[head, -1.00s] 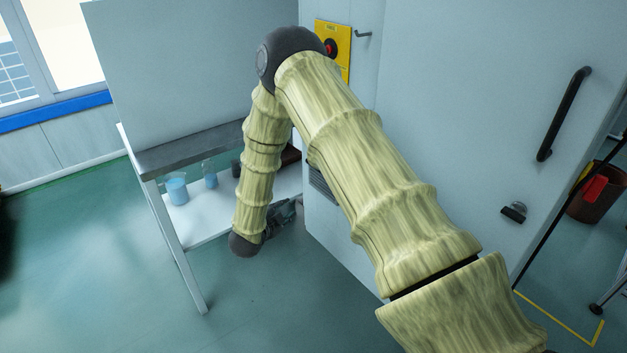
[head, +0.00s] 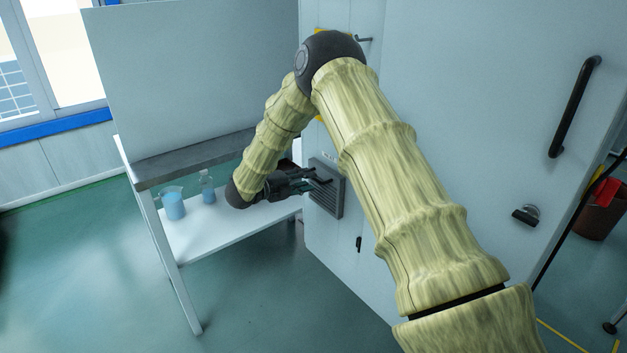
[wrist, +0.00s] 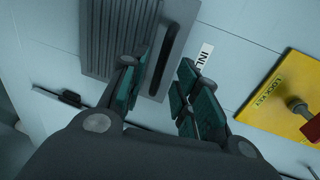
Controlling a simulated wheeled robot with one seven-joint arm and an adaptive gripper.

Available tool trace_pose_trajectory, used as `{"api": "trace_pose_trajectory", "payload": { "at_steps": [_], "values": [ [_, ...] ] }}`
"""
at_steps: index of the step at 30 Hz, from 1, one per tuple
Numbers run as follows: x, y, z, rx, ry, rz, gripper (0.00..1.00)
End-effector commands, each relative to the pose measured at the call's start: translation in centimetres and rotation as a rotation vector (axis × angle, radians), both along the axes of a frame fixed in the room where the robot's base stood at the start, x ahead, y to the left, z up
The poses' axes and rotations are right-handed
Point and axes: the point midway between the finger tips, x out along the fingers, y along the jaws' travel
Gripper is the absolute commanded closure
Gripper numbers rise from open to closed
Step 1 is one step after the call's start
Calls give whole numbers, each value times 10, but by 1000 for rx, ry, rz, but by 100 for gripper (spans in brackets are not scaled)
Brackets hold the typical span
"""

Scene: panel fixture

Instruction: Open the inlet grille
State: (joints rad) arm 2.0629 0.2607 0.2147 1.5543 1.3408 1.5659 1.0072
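The inlet grille is a grey slatted plate, flat against the pale panel. It shows in the head view (head: 329,197) and at the top of the wrist view (wrist: 112,38). Its dark bar handle (wrist: 168,58) runs along one side of the plate. My gripper (wrist: 166,70) is open, with its green-padded fingers on either side of the handle's line in the wrist view. I cannot tell whether either finger touches the handle. In the head view my gripper (head: 318,178) is in front of the grille and covers part of it. A partly hidden label (wrist: 205,57) reads "INL".
A yellow plate with a red knob (wrist: 298,106) is right of the grille in the wrist view. A small black latch (head: 358,244) sits below the grille. A black door handle (head: 574,107) is at right.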

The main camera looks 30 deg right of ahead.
Motion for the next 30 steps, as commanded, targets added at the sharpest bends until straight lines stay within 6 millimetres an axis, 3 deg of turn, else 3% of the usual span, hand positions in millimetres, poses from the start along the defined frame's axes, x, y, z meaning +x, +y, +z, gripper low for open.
{"api": "trace_pose_trajectory", "payload": {
  "at_steps": [3, 9, 21, 26, 30],
  "values": [
    [1, -18, -3, -1, 0, -2, 69],
    [3, -35, -7, 0, 1, 0, 69],
    [3, -40, -8, -1, 1, 0, 69],
    [3, -40, -8, -1, 1, 1, 98],
    [3, -40, -8, -1, 1, 1, 100]
  ]
}}
